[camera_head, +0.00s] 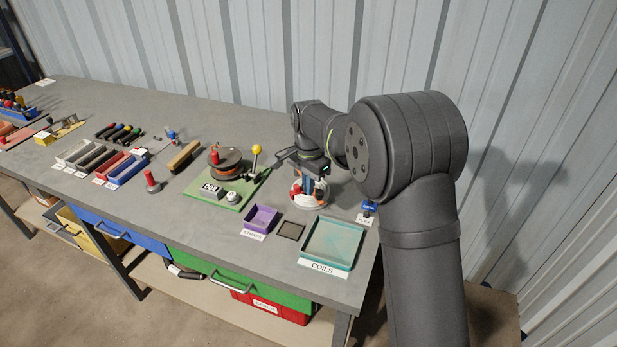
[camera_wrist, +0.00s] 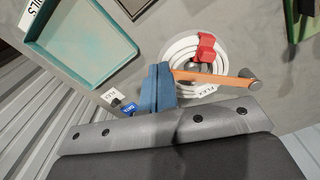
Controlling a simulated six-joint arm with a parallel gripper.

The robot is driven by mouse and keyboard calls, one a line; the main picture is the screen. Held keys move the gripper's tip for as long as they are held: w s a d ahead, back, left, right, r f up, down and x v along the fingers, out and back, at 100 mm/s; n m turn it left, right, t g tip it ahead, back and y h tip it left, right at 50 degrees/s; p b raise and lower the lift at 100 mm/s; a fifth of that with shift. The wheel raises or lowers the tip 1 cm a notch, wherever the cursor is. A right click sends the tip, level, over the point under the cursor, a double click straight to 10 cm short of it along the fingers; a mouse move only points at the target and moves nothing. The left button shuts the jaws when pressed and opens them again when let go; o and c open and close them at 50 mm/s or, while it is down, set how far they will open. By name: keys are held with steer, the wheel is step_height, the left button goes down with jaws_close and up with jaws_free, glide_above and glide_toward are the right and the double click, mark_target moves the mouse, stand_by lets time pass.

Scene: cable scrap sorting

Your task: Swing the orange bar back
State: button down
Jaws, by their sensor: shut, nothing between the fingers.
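The orange bar (camera_wrist: 212,79) lies across a white coil (camera_wrist: 180,58) in the wrist view, with a grey round knob (camera_wrist: 247,80) at its right end. A red clamp piece (camera_wrist: 206,46) sits on the coil beside it. My gripper (camera_wrist: 159,70) has blue fingers closed together, empty, at the bar's left end; I cannot tell if they touch it. In the head view my gripper (camera_head: 309,186) points down over the white coil (camera_head: 311,203), and the bar is mostly hidden there.
A teal COILS tray (camera_head: 319,266) stands at the bench's front right, with a purple tray (camera_head: 250,224) to its left. A small blue stand (camera_head: 369,206) is right of the coil. A green board (camera_head: 230,204) with a reel lies left. A corrugated wall is behind.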

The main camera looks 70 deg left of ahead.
step_height(320, 180, down, 3)
steer(key=shift+r, duration=0.1)
steer(key=shift+w, duration=0.3)
steer(key=w, duration=0.5)
steer(key=shift+a, duration=0.1)
steer(key=shift+w+a, duration=0.25)
steer(key=shift+w, duration=1)
steer(key=shift+w+a, duration=0.2)
steer(key=shift+w, duration=0.4)
steer(key=shift+w+a, duration=0.2)
steer(key=shift+w, duration=0.4)
steer(key=shift+w+a, duration=0.3)
steer(key=shift+w, duration=0.25)
steer(key=shift+w+a, duration=0.3)
steer(key=shift+w, duration=0.2)
steer(key=shift+w+a, duration=0.6)
steer(key=shift+w, duration=0.2)
